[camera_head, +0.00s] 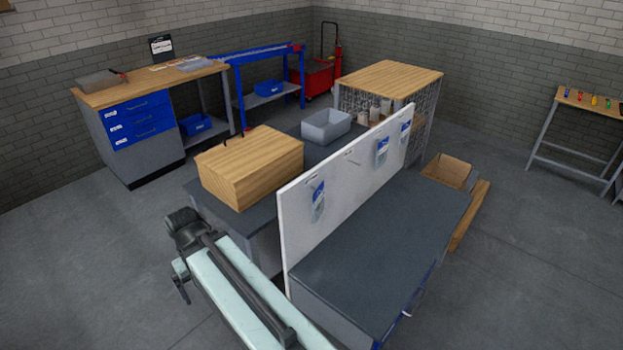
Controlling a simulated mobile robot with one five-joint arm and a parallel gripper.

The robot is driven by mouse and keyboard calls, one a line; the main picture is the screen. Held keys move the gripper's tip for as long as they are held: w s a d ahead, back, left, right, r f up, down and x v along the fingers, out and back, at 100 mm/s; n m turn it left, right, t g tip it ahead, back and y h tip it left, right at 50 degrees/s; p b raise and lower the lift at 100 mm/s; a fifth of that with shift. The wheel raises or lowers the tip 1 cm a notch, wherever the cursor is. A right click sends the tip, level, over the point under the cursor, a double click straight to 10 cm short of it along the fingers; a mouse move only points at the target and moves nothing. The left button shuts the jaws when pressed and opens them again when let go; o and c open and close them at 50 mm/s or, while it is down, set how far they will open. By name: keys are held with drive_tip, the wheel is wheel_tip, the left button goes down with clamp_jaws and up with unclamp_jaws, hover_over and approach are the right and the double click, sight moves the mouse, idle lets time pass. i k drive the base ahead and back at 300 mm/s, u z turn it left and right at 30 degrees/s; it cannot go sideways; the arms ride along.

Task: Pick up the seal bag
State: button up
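Three small clear bags with blue labels hang on the white upright board: a near one (318,200), a middle one (382,150) and a far one (405,128). Their print is too small to read, so I cannot tell which is the seal bag. My gripper (181,268) is at the lower left, at the end of my pale arm, left of the board and apart from the bags. Its fingers are small and partly hidden, so I cannot tell whether it is open or shut.
The white board (340,185) stands along a dark bench (390,250). A wooden box (250,168) and a grey bin (326,125) are behind it. A cardboard box (448,172) sits at the bench's right. Open floor (540,270) lies to the right.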

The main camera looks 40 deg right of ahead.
sight(380, 154)
drive_tip(key=u, duration=2.3)
drive_tip(key=k, duration=2.65)
drive_tip(key=z, duration=2.45)
drive_tip(key=i, duration=0.35)
drive_tip(key=z, duration=0.2)
